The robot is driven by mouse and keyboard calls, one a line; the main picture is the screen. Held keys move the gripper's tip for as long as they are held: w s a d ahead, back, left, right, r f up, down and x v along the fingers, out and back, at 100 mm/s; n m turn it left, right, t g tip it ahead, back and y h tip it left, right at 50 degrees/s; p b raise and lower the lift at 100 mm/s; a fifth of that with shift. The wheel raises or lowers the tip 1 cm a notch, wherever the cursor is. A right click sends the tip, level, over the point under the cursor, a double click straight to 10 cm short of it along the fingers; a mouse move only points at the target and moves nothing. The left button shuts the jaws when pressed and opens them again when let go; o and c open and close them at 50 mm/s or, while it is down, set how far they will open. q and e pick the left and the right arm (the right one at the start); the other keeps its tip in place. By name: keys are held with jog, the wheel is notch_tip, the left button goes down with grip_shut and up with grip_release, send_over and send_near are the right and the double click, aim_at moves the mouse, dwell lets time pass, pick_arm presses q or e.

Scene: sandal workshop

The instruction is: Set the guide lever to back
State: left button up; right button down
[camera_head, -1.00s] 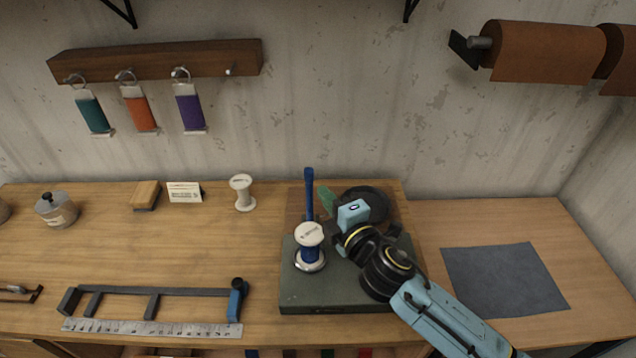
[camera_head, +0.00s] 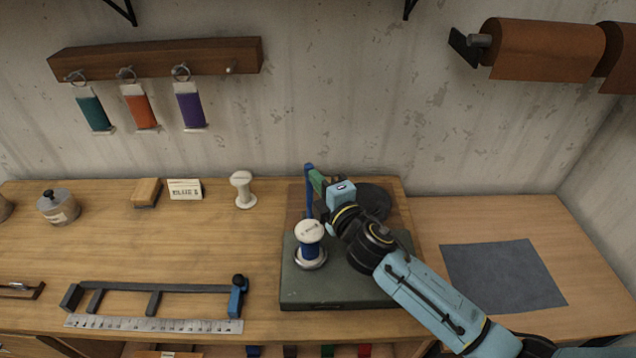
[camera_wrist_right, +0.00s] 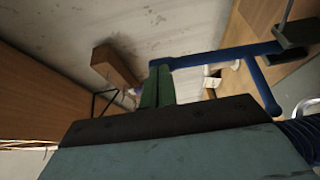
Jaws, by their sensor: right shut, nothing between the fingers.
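A blue lever (camera_head: 309,189) stands upright behind the green-grey machine base (camera_head: 340,293); I take it to be the guide lever. It also crosses the wrist view as a blue rod (camera_wrist_right: 215,57) with a side branch. My right gripper (camera_head: 317,182) is shut and holds nothing. Its green fingers are just right of the lever's upper part in the head view. In the wrist view the closed fingertips (camera_wrist_right: 159,72) are at the end of the rod, close to or touching it; I cannot tell which. My left gripper is not in view.
A blue-wound spool (camera_head: 310,240) stands on the base in front of the lever. A dark round part (camera_head: 374,200) is behind my right wrist. A white spool (camera_head: 243,188) stands left of the lever. A grey mat (camera_head: 502,275) lies right; a frame (camera_head: 190,288) lies front left.

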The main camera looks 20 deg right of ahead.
jog(key=w+d, duration=0.2)
jog(key=w, duration=0.6)
jog(key=s+d+r+p, duration=0.3)
jog(key=s+r, duration=0.3)
jog(key=s, duration=0.6)
jog(key=shift+d+r, duration=0.2)
dwell(0.4)
